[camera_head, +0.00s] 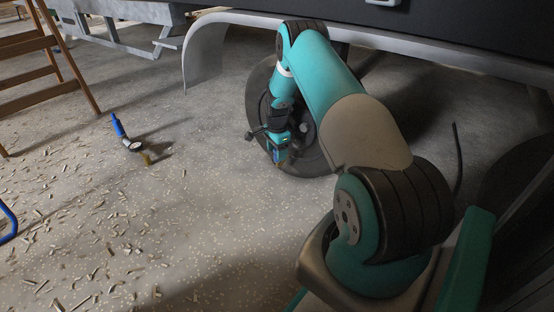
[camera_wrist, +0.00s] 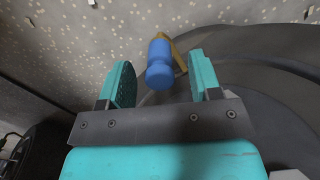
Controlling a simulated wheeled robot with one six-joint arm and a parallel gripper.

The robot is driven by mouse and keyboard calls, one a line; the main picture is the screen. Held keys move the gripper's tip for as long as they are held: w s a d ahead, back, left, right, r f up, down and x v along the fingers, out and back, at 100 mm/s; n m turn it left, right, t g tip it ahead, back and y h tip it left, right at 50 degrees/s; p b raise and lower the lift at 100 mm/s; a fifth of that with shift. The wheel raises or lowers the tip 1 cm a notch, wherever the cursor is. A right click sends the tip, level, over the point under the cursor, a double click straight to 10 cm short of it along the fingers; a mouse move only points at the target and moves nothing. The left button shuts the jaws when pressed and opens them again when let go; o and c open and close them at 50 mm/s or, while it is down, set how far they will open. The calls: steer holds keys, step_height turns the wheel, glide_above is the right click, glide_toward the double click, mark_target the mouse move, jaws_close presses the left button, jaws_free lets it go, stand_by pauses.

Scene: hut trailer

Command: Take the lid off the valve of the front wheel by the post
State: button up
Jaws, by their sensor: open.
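The valve lid is a small blue cap (camera_wrist: 160,62) in the wrist view. It sits on a brass-coloured valve stem (camera_wrist: 179,56) in front of the dark wheel (camera_wrist: 250,80). My gripper (camera_wrist: 162,76) is open. Its teal fingers stand to the left and right of the cap, with a gap visible on both sides. In the head view the wheel (camera_head: 313,160) stands under the trailer fender, partly hidden behind my arm. My gripper (camera_head: 279,155) is in front of it. I cannot make out the cap there.
The grey fender (camera_head: 205,55) arches over the wheel. A wooden ladder (camera_head: 45,45) is at the far left. Wood chips (camera_head: 90,240) litter the open floor. A black cable (camera_head: 458,160) hangs at the right.

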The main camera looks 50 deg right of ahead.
steer(key=shift+f, duration=0.8)
steer(key=shift+c, duration=0.5)
jaws_close()
steer(key=shift+r, duration=0.1)
steer(key=shift+r, duration=0.1)
